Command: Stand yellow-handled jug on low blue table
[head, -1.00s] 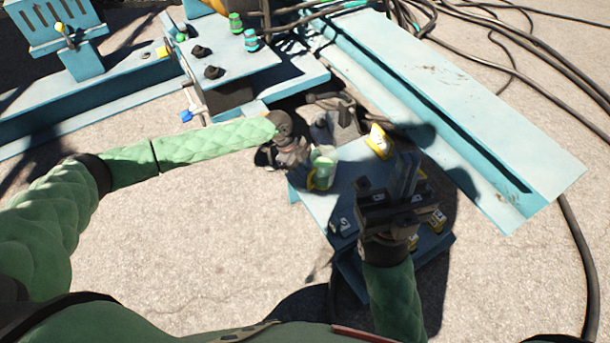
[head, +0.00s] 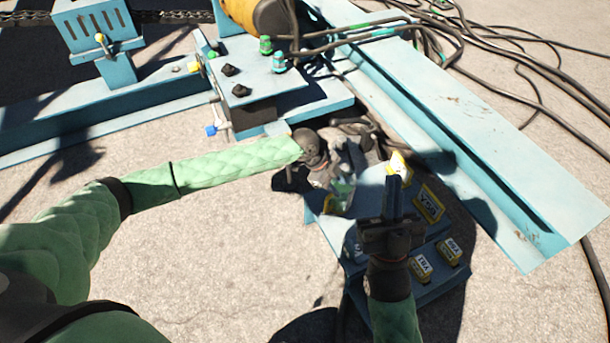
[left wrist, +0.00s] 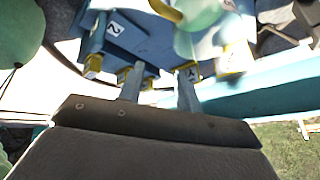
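The jug (head: 343,190) is pale green and see-through, with a yellow handle, at the far left part of the low blue table (head: 322,218). I cannot tell whether its base rests flat. In the left wrist view the jug (left wrist: 200,15) is at the top, beyond the fingertips, with yellow beside it. My left gripper (head: 345,162) is close behind the jug; its fingers are hard to make out there. In the left wrist view its fingers (left wrist: 160,82) stand apart with nothing clamped between. My right gripper (head: 391,192) is over the table, seen edge-on, so its opening is unclear.
Yellow-edged labelled blocks (head: 428,203) stand on the table, several on its right and front parts. A long blue steel channel (head: 470,150) lies behind to the right. A blue machine frame (head: 270,90) is at the back. Black cables (head: 500,60) run at upper right. Pavement at front left is clear.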

